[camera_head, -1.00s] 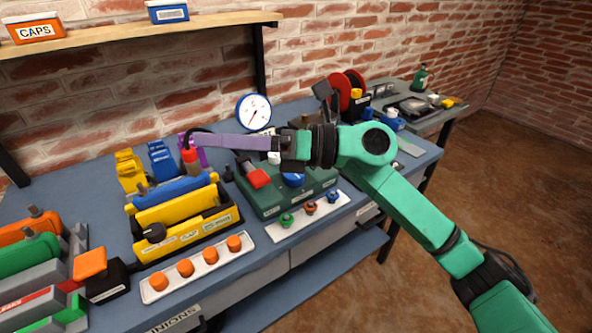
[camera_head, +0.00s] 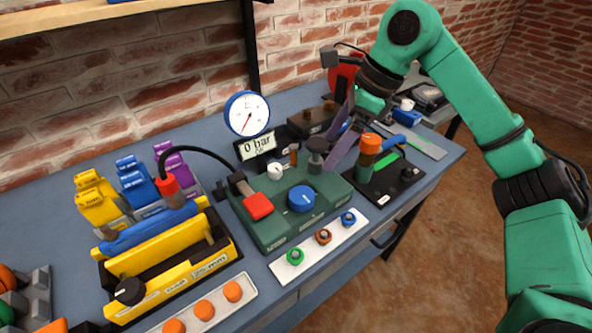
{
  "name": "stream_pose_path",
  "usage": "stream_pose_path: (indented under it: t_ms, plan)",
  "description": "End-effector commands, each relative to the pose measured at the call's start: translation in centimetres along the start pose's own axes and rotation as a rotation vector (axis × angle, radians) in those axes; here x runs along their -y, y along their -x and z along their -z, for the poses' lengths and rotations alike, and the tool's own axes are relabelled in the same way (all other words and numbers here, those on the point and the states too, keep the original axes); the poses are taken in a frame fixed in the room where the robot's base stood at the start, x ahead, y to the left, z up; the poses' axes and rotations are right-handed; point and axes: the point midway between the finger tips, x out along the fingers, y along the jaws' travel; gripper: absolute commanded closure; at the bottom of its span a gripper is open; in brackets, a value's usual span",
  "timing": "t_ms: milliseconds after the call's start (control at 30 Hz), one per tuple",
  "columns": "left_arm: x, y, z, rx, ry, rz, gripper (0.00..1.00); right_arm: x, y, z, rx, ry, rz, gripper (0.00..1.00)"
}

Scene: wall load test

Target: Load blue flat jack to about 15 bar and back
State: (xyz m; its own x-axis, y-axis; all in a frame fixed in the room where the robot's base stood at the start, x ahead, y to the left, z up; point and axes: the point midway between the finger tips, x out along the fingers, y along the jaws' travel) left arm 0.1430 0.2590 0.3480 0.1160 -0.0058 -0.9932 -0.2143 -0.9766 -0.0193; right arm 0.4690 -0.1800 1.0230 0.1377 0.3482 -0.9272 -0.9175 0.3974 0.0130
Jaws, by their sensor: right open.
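A blue flat jack (camera_head: 150,232) lies in a yellow frame (camera_head: 185,272) at the left. A red coupling (camera_head: 168,186) stands at its far end, with a black hose (camera_head: 205,153) arching toward the green pump unit (camera_head: 270,228). The pump has a red lever (camera_head: 259,206), a blue knob (camera_head: 301,198), a white knob (camera_head: 275,171) and a dark knob (camera_head: 317,146). The display (camera_head: 257,147) reads 0 bar, below a round dial gauge (camera_head: 246,114). My right gripper (camera_head: 332,148) is open, its purple fingers just right of the dark knob; contact is unclear. My left gripper is out of view.
A white strip (camera_head: 335,236) with green, orange and blue knobs lies before the pump. Another strip (camera_head: 225,310) holds orange caps. Yellow, blue and purple pieces (camera_head: 135,180) stand behind the frame. An orange-topped tool (camera_head: 368,150) stands on a black tray (camera_head: 392,184) at right.

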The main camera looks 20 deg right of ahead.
Motion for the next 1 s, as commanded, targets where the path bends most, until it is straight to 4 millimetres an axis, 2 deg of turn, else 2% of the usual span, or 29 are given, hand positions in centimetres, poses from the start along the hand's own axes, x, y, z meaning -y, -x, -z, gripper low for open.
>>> stream_pose_path:
  t_ms: [67,167,233,333,467,600,700,967,1000]
  plan:
    - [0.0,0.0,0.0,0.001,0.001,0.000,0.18,0.0,-0.8,0.0,-0.001,0.000,-0.002,0.00]
    - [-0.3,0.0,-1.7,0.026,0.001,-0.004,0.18,-0.1,-2.6,0.1,-0.002,0.000,-0.005,0.00]
    - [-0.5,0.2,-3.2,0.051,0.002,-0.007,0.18,-0.1,-4.4,0.1,-0.003,0.000,-0.006,0.00]
    - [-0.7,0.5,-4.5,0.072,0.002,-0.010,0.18,-0.1,-7.2,0.0,-0.002,0.001,-0.006,0.00]
    - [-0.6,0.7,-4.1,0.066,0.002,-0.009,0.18,-0.2,-10.6,-0.1,0.000,0.001,-0.007,0.00]
    - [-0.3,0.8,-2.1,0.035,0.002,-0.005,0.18,-0.2,-13.2,-0.1,0.002,0.001,-0.005,0.00]
    - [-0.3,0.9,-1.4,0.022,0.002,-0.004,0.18,-0.1,-14.2,-0.1,0.002,0.001,-0.003,0.00]
    - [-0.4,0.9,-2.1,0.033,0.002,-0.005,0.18,-0.1,-14.5,-0.1,0.003,0.001,-0.002,0.00]
    - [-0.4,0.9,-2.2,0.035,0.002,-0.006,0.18,-0.1,-14.4,-0.1,0.003,0.001,-0.002,0.15]
